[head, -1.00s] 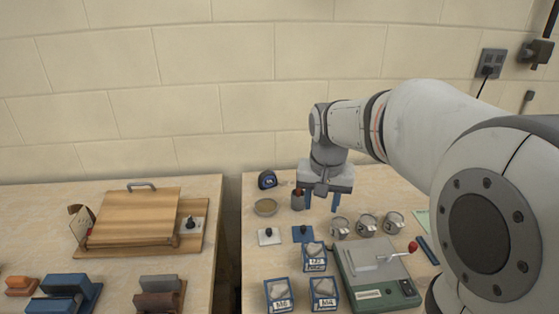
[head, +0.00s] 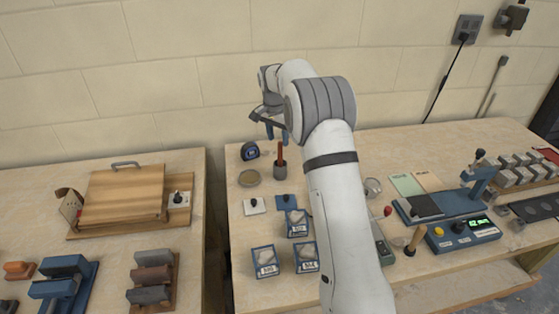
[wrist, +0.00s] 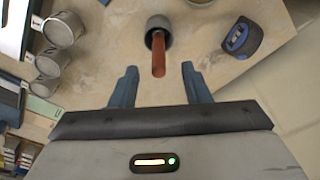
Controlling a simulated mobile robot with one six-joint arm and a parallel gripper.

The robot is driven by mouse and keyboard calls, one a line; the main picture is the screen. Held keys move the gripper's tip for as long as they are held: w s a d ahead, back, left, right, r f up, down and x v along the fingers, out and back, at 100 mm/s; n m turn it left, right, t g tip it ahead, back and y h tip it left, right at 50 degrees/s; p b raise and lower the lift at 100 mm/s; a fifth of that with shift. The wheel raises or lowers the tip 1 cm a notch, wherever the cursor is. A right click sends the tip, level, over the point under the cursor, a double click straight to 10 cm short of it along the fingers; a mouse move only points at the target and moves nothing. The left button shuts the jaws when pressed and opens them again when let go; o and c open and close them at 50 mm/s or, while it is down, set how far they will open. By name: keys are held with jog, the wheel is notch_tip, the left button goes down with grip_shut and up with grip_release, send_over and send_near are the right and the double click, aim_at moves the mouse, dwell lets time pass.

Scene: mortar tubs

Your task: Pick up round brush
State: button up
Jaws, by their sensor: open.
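The round brush (head: 280,154) shows as a reddish-brown handle standing up out of a dark grey cup (head: 280,172) near the back of the middle bench. Its head is hidden inside the cup. My gripper (head: 277,135) is open and empty, above the brush near the wall. In the wrist view the handle (wrist: 158,55) points toward my gripper (wrist: 158,70), and its near end appears in the gap between the two blue fingers. No contact shows, and I cannot tell whether the end is fully between them. The cup (wrist: 159,26) lies beyond the fingertips.
A blue tape measure (head: 249,151) and a shallow round dish (head: 250,178) stand left of the cup. White (head: 254,205) and blue (head: 286,202) knobbed plates lie in front. Metal cans (wrist: 62,29) stand at the wrist view's left. The wall is close behind.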

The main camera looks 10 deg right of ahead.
aim_at(280, 142)
jog(key=f, duration=0.1)
jog(key=f+p, duration=0.1)
jog(key=f, duration=0.1)
jog(key=d+f, duration=0.1)
jog(key=f, duration=0.1)
jog(key=shift+w+f, duration=0.25)
jog(key=shift+w, duration=0.15)
grip_shut()
